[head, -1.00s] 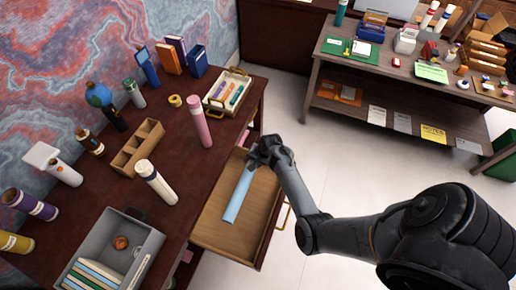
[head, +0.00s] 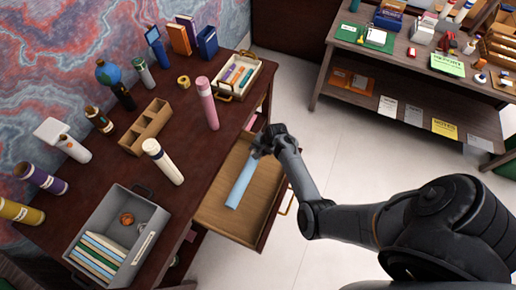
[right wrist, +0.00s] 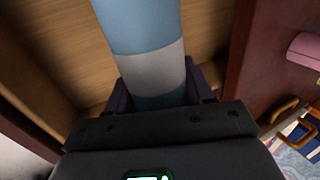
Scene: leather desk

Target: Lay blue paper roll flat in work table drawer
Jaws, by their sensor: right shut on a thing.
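The blue paper roll (head: 240,185) lies lengthwise in the open work table drawer (head: 264,208), over its bare wooden bottom. Its far end is at my right gripper (head: 264,146), which is shut on it. In the right wrist view the roll (right wrist: 145,22), blue with a pale grey band, runs out from between the dark fingers (right wrist: 160,95). The drawer bottom (right wrist: 60,45) shows around it. I cannot tell whether the whole roll touches the bottom. My left gripper is not in view.
The dark red work table (head: 190,200) holds a pink roll (head: 207,102), a white roll (head: 162,161), a grey bin (head: 122,236) and a cardboard divider (head: 146,126). A second table (head: 430,75) stands at the back right. The floor between is clear.

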